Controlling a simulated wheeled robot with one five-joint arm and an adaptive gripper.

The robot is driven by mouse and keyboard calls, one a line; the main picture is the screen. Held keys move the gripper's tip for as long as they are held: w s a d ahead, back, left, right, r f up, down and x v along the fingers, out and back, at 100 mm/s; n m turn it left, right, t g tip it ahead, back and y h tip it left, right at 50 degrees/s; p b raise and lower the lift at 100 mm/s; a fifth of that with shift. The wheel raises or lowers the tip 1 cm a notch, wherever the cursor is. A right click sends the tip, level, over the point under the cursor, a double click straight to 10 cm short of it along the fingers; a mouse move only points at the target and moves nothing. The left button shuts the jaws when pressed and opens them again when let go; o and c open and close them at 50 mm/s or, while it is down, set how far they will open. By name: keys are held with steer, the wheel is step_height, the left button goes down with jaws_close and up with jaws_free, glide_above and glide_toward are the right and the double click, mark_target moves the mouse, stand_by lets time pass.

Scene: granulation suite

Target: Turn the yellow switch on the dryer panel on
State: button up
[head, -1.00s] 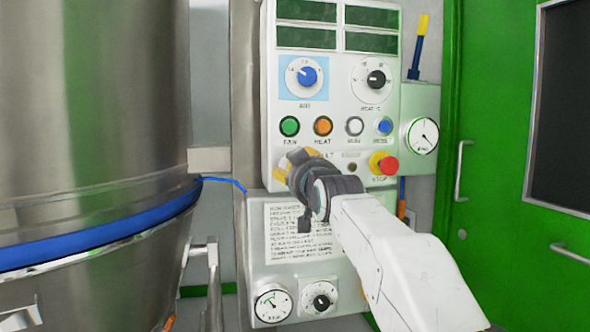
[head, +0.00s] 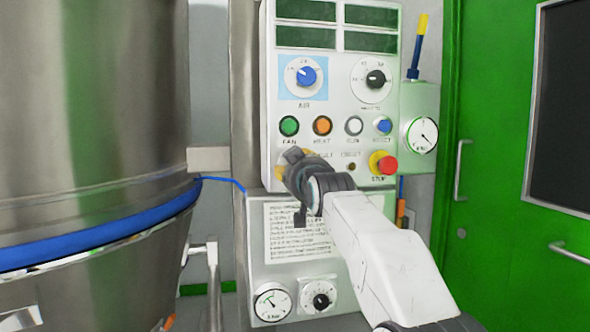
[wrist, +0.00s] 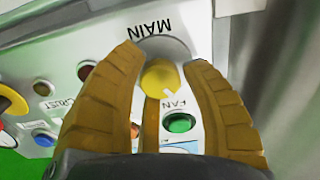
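The yellow switch (wrist: 160,77) is a round knob with a pale pointer mark, set on a grey disc beside the word MAIN in the wrist view. The tan fingers of my gripper (wrist: 166,60) stand on either side of it, spread, with small gaps between them and the knob. A third finger shows below the knob. In the head view my gripper (head: 292,160) is at the lower left of the white dryer panel (head: 335,105) and hides the switch.
The green FAN button (wrist: 180,123) is close beside the right finger. A red STOP button (head: 387,165) on yellow is to the right of my gripper. A large steel vessel (head: 95,110) stands at left, and a green door (head: 490,120) at right.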

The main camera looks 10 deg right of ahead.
steer(key=c, duration=0.7)
steer(key=shift+c, duration=0.2)
steer(key=shift+m, duration=0.3)
steer(key=m+p, duration=0.1)
steer(key=m, duration=0.4)
steer(key=shift+r+m, duration=0.1)
steer(key=shift+m, duration=0.3)
steer(key=m+p, duration=0.1)
steer(key=m, duration=0.4)
steer(key=shift+m, duration=0.4)
steer(key=o, duration=1.2)
steer(key=shift+s, duration=0.15)
